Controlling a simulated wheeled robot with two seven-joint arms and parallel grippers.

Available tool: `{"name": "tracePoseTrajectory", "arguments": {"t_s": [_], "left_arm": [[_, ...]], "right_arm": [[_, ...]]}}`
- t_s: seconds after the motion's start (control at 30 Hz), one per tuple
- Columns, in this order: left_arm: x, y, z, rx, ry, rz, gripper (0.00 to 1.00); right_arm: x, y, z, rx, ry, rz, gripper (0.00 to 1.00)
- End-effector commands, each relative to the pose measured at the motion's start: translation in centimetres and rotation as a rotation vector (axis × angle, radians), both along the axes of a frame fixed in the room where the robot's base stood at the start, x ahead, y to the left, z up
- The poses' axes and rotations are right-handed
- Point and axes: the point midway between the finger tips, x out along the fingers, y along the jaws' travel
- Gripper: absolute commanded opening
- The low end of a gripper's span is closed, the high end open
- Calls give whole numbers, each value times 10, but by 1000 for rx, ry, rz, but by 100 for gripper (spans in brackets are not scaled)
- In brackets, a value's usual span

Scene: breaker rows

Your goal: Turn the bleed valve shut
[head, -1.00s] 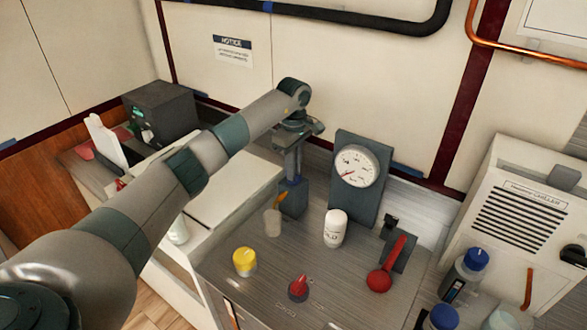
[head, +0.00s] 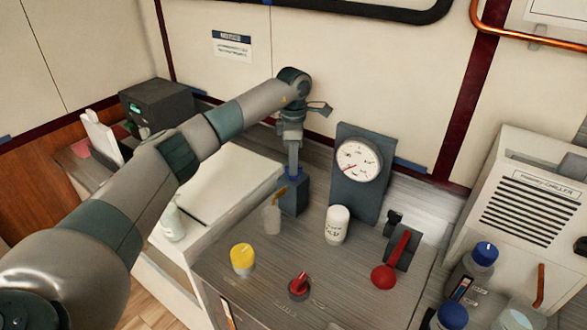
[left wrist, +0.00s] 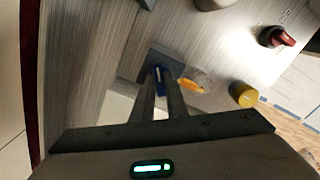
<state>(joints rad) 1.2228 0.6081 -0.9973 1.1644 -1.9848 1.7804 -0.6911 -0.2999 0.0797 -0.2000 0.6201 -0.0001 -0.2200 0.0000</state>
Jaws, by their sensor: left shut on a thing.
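In the left wrist view the two fingers of my left gripper (left wrist: 161,88) are shut on the blue handle, one on each side. The fingers cover part of the handle, so its exact angle is hard to tell. My right gripper is in neither view.
A round gauge (head: 358,160) stands behind right. A clear cup (head: 271,219) with an orange piece is close to the block.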

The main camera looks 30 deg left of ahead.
Motion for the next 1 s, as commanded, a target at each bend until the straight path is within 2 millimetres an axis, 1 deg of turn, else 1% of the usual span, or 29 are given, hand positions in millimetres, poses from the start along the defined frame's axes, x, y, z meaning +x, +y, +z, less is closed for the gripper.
{"name": "tracePoseTrajectory", "arguments": {"t_s": [0.03,0.4,0.8,1.0], "left_arm": [[1,1,-1,2,-4,43,0],[1,1,-1,1,-3,394,0],[1,1,1,1,-4,761,0],[1,1,1,0,-5,897,0]], "right_arm": [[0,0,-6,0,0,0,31],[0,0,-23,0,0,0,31],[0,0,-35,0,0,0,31],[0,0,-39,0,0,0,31]]}}
